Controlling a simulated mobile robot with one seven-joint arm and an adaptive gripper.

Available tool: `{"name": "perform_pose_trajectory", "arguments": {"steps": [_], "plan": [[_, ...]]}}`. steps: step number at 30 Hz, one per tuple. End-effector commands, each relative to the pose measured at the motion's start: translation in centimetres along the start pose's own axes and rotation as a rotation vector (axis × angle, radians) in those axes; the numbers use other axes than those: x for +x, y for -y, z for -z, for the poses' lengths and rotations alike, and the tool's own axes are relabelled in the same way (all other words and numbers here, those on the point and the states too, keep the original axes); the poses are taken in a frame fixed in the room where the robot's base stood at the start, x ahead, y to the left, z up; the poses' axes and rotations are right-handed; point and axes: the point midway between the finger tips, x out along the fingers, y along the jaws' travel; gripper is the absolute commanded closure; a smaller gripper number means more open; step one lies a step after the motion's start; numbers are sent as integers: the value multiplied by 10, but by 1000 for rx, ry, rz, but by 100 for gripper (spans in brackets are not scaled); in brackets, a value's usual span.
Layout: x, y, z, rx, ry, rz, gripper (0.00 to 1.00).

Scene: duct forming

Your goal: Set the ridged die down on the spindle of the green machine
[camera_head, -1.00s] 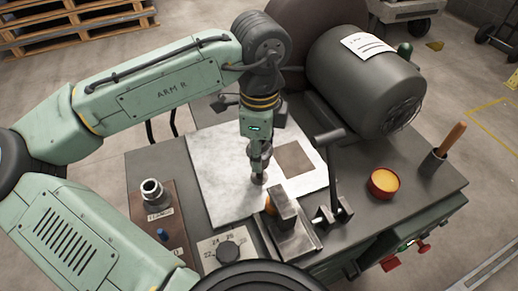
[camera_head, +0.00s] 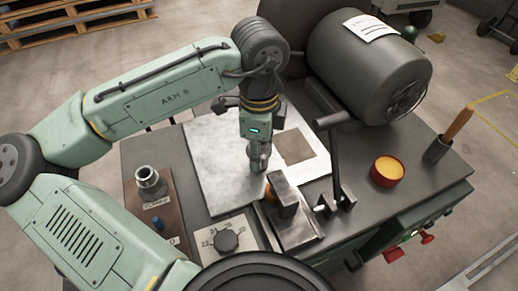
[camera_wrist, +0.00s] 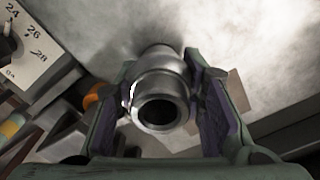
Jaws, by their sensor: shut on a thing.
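My gripper (camera_head: 258,158) is shut on a shiny metal die, taken here as the ridged die (camera_wrist: 160,88). It is low over the pale sheet on the green machine (camera_head: 440,215). In the wrist view the die sits between both fingers, its round dark bore facing the camera. Its ridges are not clear. The spindle is not clearly visible; the die and fingers cover the spot beneath them. I cannot tell whether the die is around the spindle or still above it.
A second metal ring piece (camera_head: 148,182) stands on a brown board at left. A dial plate (camera_head: 228,240), a clamp block (camera_head: 290,210) and an upright lever (camera_head: 336,160) stand close by. The large motor (camera_head: 370,75), yellow-filled bowl (camera_head: 387,171) and wooden-handled tool (camera_head: 455,128) are to the right.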

Motion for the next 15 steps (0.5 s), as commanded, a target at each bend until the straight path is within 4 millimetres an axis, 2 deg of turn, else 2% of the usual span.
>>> {"name": "perform_pose_trajectory", "arguments": {"steps": [15], "plan": [[6, 0, 0, 0, -1, 0, 100]]}}
